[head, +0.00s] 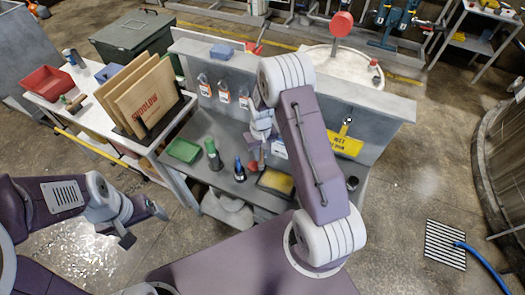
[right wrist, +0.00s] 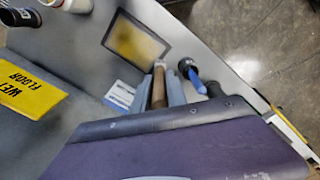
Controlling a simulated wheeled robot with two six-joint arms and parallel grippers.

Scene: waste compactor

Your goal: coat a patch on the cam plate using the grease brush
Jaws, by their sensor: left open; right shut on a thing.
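My right gripper (head: 260,145) is low over the grey bench, partly hidden behind its own arm. In the right wrist view the right gripper (right wrist: 161,82) is shut on a brown wooden handle (right wrist: 158,92), which I take to be the grease brush. The brush's working end is hard to make out, as is whether it touches anything. Just beyond it lies a dark-rimmed plate or tray with a yellow face (right wrist: 135,43), also seen in the head view (head: 277,182); I cannot tell whether this is the cam plate. My left gripper (head: 143,225) is open and empty, away from the bench.
A dark-topped container (head: 351,183) stands at the bench's right end.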

